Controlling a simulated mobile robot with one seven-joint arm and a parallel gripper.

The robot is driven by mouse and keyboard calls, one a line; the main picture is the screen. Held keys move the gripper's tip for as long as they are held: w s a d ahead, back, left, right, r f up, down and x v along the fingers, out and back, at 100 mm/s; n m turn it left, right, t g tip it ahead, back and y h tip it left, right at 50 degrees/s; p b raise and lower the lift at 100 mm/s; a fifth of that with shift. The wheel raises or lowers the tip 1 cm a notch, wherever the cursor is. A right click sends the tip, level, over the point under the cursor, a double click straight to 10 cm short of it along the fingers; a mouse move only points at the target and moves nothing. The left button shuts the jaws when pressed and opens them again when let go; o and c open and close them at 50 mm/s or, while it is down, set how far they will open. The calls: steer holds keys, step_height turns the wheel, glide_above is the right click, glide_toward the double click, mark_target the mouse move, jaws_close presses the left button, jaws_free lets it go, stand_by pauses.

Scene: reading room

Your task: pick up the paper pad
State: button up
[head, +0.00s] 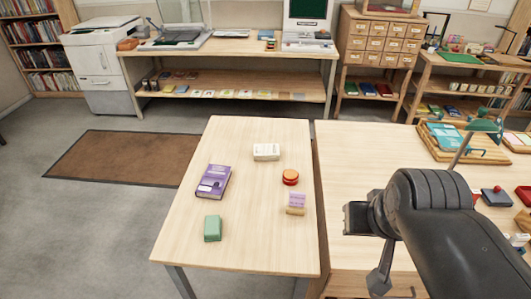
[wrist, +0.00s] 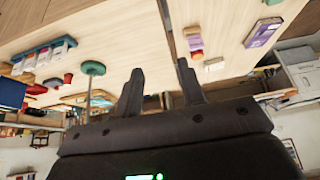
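A small white block (head: 266,152) with faint print on its top lies near the far end of the narrow table; it looks like the paper pad, though I cannot be sure. It also shows in the wrist view (wrist: 214,64), near the upper right. My gripper (wrist: 160,77) is open, with two dark fingers apart and nothing between them. In the head view my arm reaches in from the right, over the right-hand table, well to the right of the white block and apart from it. The fingertips are hard to make out there.
The narrow table (head: 185,240) also holds a purple book (head: 213,181), a green block (head: 212,228), a red round tin (head: 290,177) and a purple-topped wooden piece (head: 296,203). A narrow gap separates it from the right-hand table (head: 345,160), which holds trays and a green lamp. Clear wood surrounds the white block.

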steer(key=shift+o, duration=0.4)
steer(key=o, duration=1.3)
steer(key=w+a+r, duration=0.2)
steer(key=w, duration=0.6)
steer(key=w+a+r, duration=0.1)
steer(key=w+r, duration=0.1)
steer(key=w, duration=0.7)
steer(key=n+g, duration=0.1)
glide_above(266, 150)
steer(key=s, duration=0.3)
steer(key=shift+y, duration=0.3)
steer(key=f, duration=2.7)
steer(key=shift+d, duration=0.2)
steer(key=shift+w+x, duration=0.15)
steer(key=shift+x, duration=1.45)
steer(key=shift+w+x, duration=0.15)
steer(key=shift+x, duration=1.45)
